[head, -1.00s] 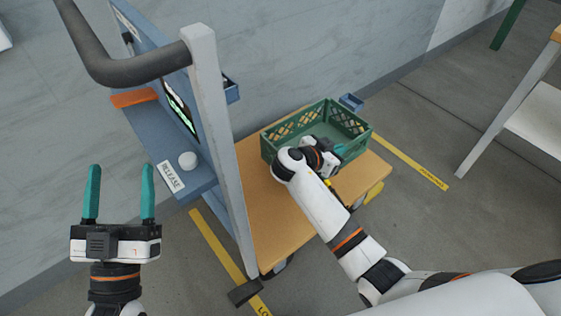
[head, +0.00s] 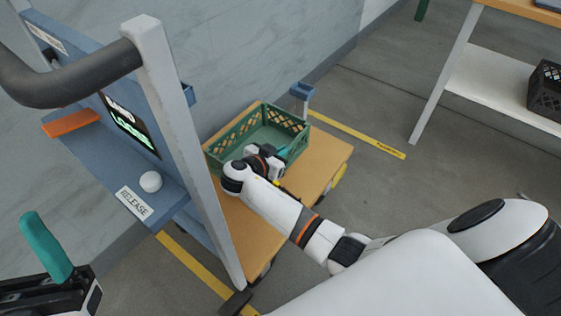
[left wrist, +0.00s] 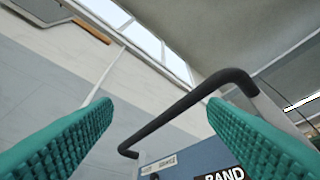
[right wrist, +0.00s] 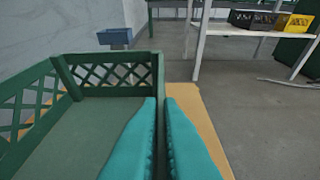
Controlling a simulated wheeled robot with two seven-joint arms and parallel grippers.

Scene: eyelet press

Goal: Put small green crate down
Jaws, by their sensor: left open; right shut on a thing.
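The small green crate (head: 292,143) is empty and upright over the wooden deck of the cart, beside the grey post. Whether its base rests fully on the deck is hard to tell. My right gripper (head: 281,156) is shut on the crate's near right wall. In the right wrist view, its teal fingers (right wrist: 160,105) are together at the side wall, with the crate's floor and lattice walls (right wrist: 110,72) to the left. My left gripper is at the lower left of the head view, with one finger showing; its fingers (left wrist: 160,108) are apart and empty in the left wrist view.
The cart's wooden deck (head: 318,172) has bare room right of the crate. The blue panel with a RELEASE ledge (head: 110,180) and grey post (head: 190,140) stand left. A small blue bin (head: 302,90) is behind the crate. A shelf table (head: 490,85) stands at far right.

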